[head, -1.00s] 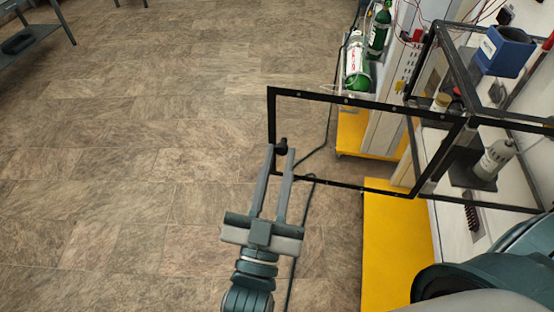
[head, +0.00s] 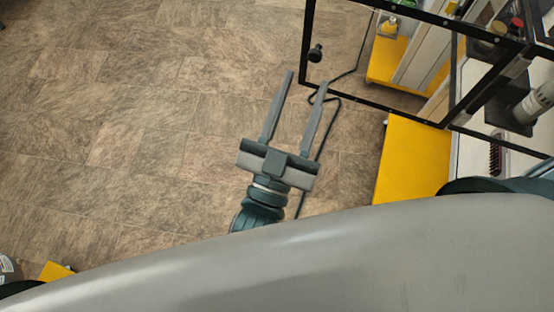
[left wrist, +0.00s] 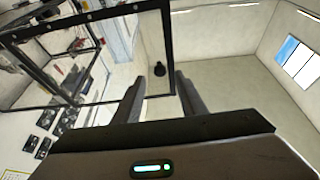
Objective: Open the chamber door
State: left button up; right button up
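The chamber door (head: 378,101) is a clear panel in a black frame. It stands swung out from the clear, black-framed chamber (head: 500,75) at the right of the head view. A dark round knob (head: 315,53) sits near its free edge; the door (left wrist: 158,20) and knob (left wrist: 159,69) also show in the left wrist view. My left gripper (head: 307,80) is open and empty, with its fingers pointing toward the door. The knob is beyond the fingertips and apart from them. My right gripper is not in view.
A yellow base (head: 412,160) stands below the chamber at the right. A black cable (head: 318,145) lies on the floor near my left gripper. A grey bottle (head: 533,103) is inside the chamber.

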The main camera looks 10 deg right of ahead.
pick_arm(q)
jog(key=b+v, duration=0.3)
jog(key=v, duration=1)
jog(key=shift+s, duration=0.2)
jog(key=shift+a, duration=0.1)
jog(key=shift+c, duration=0.2)
